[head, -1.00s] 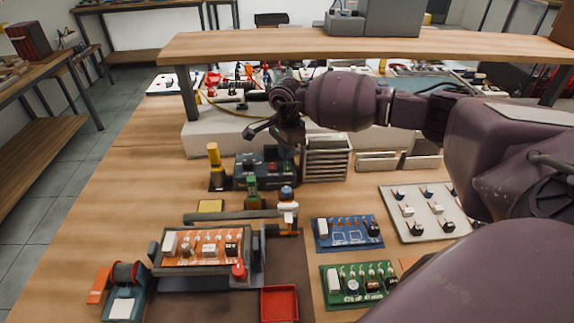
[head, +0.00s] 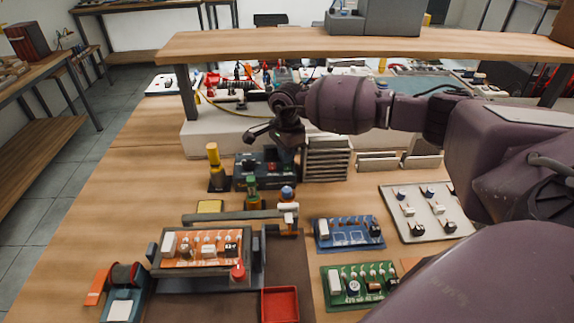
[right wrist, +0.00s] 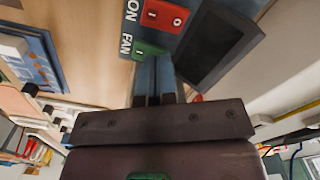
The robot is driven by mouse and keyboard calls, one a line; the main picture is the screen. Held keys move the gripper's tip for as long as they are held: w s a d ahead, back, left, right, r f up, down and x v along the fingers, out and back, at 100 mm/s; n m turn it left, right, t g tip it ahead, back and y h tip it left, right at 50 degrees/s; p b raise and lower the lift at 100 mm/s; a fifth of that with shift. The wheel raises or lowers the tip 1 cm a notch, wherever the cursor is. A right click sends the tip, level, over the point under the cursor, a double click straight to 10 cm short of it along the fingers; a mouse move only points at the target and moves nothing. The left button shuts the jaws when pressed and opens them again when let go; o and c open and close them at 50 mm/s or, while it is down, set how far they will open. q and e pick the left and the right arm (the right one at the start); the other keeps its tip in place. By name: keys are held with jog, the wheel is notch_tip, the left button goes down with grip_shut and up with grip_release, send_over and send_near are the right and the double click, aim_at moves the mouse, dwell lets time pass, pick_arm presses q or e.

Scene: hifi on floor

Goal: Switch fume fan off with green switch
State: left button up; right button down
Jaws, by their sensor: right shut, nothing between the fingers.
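The dark control box (head: 262,168) stands on the bench, left of the grey rack. In the right wrist view its green switch (right wrist: 143,50) sits beside the word FAN, with a red switch (right wrist: 163,18) and a dark panel (right wrist: 208,48) near it. My right gripper (right wrist: 155,68) is shut and empty, its fingertips right at the green switch and partly covering it. I cannot tell whether they touch it, or which way it is set. In the head view my right wrist (head: 290,133) hides part of the box. My left gripper is not in view.
A grey slotted rack (head: 327,158) stands close to the box's right. A wooden shelf (head: 370,44) spans above the back.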

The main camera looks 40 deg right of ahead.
jog(key=shift+f, duration=0.55)
dwell(0.4)
jog(key=shift+r, duration=0.8)
jog(key=shift+r+p, duration=1.1)
jog(key=shift+r, duration=1.7)
